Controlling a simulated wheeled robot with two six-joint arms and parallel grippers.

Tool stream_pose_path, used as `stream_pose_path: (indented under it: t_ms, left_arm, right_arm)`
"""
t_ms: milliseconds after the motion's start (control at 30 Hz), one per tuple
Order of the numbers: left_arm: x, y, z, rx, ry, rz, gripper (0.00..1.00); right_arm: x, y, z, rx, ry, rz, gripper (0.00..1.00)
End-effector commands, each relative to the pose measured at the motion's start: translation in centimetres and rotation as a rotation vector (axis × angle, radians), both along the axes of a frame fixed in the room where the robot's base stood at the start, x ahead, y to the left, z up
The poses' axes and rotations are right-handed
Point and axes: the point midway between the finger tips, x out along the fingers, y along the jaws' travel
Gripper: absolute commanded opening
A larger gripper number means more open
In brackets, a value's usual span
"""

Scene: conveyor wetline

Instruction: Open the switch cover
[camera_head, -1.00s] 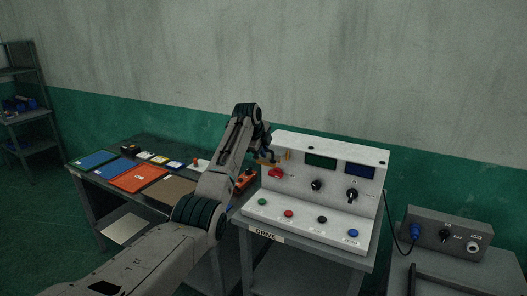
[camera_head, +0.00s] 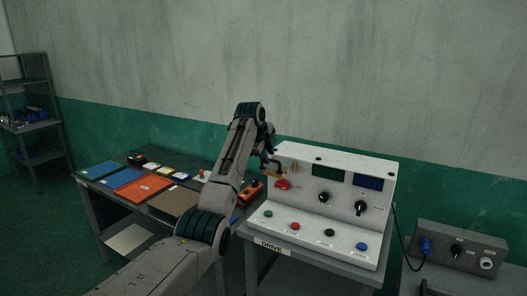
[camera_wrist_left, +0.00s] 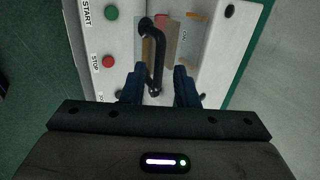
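The white DRIVE console (camera_head: 345,231) stands on a grey table in the head view. My left gripper (camera_head: 273,168) is at the upper left of its sloped panel, by the red switch (camera_head: 283,184). In the left wrist view, a see-through cover (camera_wrist_left: 186,40) with orange strips lies over a reddish part and carries a black bar handle (camera_wrist_left: 154,62). My left gripper (camera_wrist_left: 158,90) is open, with one dark finger on each side of the handle's near end. I cannot tell whether they touch it. The cover looks closed. My right gripper is out of view.
The console's front has green, red, black and blue buttons; the green button (camera_wrist_left: 111,13) and red button (camera_wrist_left: 109,62) show close beside my gripper. A table with coloured panels (camera_head: 146,188) is at left. A grey box (camera_head: 462,250) with a cable stands at right.

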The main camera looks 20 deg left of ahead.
Motion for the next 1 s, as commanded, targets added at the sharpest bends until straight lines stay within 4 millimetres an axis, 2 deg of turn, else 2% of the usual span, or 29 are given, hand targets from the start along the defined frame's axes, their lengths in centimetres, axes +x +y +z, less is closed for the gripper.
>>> stream_pose_path:
  t_ms: [33,100,300,400,900,1000]
  left_arm:
    - [-0.6,0.1,0.4,0.001,-0.006,0.001,0.27]
    - [-1.4,0.2,1.8,0.001,-0.006,0.002,0.27]
    - [-3.0,0.4,4.5,0.000,-0.003,0.003,0.27]
    - [-3.4,0.4,5.1,0.000,-0.002,0.002,0.27]
    - [-3.6,0.4,5.5,0.000,0.000,0.002,0.27]
    - [-3.7,0.3,4.7,-0.003,0.005,0.010,0.27]
  right_arm:
    - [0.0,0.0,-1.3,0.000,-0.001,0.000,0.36]
    - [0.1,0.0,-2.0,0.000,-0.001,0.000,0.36]
    - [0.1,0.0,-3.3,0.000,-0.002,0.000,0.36]
    - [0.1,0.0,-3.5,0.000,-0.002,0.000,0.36]
    - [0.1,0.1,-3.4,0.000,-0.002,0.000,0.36]
    - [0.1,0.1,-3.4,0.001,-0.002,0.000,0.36]
